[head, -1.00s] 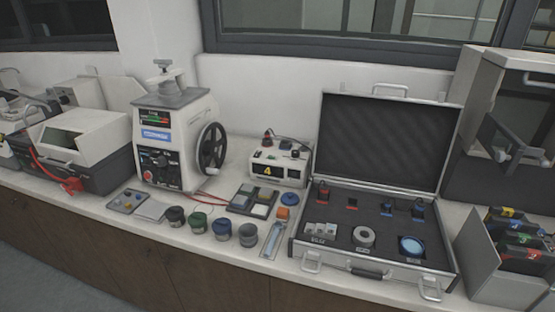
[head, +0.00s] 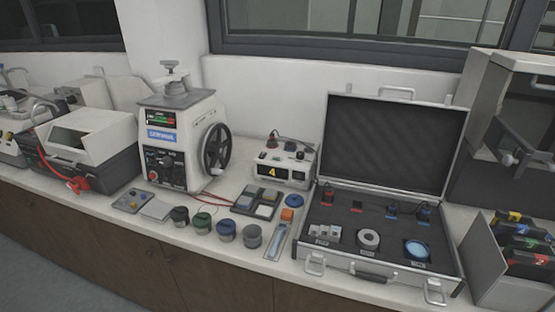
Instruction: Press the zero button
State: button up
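The mounting press (head: 181,138) stands on the bench left of centre. It is a white box with a grey top, a small display, a blue label and a large black handwheel on its right side. Its dark front panel (head: 166,166) carries a red knob and several small controls. A zero button cannot be made out at this size. My gripper is not in view.
An open case (head: 375,263) with dark foam and small parts stands at the right. Several small jars (head: 226,231) line the bench front. A grey-white machine (head: 87,146) with a red cable is at the left. A rack of dark boxes (head: 483,262) is at the far right.

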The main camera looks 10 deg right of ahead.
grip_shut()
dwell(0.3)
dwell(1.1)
